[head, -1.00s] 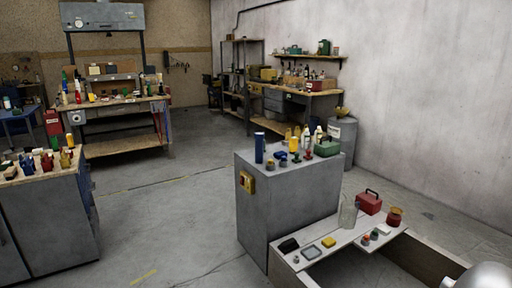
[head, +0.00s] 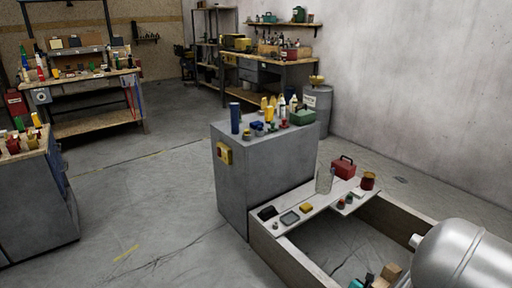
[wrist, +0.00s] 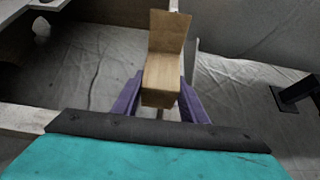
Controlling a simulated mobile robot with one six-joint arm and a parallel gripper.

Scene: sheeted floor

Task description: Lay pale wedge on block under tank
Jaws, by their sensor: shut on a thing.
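The pale wedge (wrist: 165,68) is light wood and sits between the two purple fingers of my gripper (wrist: 161,100), which is shut on it. In the head view the wedge (head: 391,271) shows at the bottom edge, close to the left of the tank. My teal gripper body is partly cut off there. The tank (head: 470,262) is a large silver cylinder at the lower right, cut by the frame. I cannot make out the block under the tank in either view.
A low pale wall (head: 285,262) frames a sheeted floor area around the tank. A board (head: 300,217) on it carries a red box (head: 343,166), a glass jar and small items. A grey cabinet (head: 260,180) stands behind. In the wrist view a dark foot-like piece (wrist: 297,92) is at right.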

